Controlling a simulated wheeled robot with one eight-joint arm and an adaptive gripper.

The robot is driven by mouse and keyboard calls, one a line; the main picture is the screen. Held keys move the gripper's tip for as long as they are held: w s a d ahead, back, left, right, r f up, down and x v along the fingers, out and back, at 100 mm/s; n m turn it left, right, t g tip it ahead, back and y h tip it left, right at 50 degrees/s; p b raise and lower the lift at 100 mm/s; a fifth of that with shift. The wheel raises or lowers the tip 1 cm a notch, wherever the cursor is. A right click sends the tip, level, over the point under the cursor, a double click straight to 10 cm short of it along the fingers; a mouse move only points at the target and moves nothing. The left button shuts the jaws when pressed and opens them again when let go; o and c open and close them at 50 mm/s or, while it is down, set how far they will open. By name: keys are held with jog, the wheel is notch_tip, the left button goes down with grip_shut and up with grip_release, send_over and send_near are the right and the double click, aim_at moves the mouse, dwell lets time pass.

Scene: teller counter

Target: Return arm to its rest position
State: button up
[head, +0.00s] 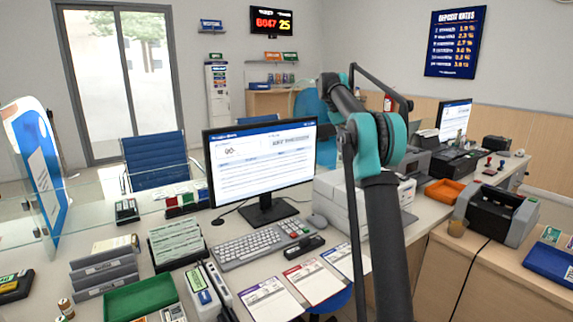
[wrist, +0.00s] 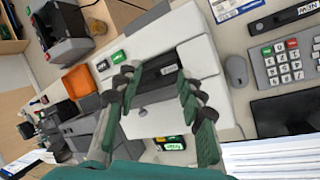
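My arm (head: 388,235) rises from the lower right of the head view, bends at a teal and black elbow, and reaches away over the counter. My gripper (wrist: 156,82) shows in the wrist view with its two green-padded fingers spread apart. Nothing is held between them. Beyond the fingers is a white machine with a dark slot (wrist: 204,57), partly hidden by them; I cannot tell whether they touch it. In the head view I cannot make out the gripper behind the arm.
A monitor (head: 262,168), keyboard (head: 248,246) and white machine (head: 335,207) stand near the arm. A banknote counter (head: 496,212) and orange tray (head: 445,192) are at right. Forms (head: 313,281) lie in front. Card racks (head: 105,270) and a glass screen fill the left.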

jog(key=s+a+f+t+y, duration=0.1)
jog(key=s+a+f+t, duration=0.1)
jog(key=s+f, duration=0.8)
jog(key=s+a+f+t+y, duration=0.2)
jog(key=s+f, duration=0.9)
jog(key=s, duration=0.8)
jog(key=s+a+f+n+t+y, duration=0.1)
jog(key=s+a+f+t+y, duration=0.1)
jog(key=s+f, duration=0.9)
jog(key=s, duration=0.4)
jog(key=shift+a, duration=0.25)
jog(key=shift+o, duration=0.5)
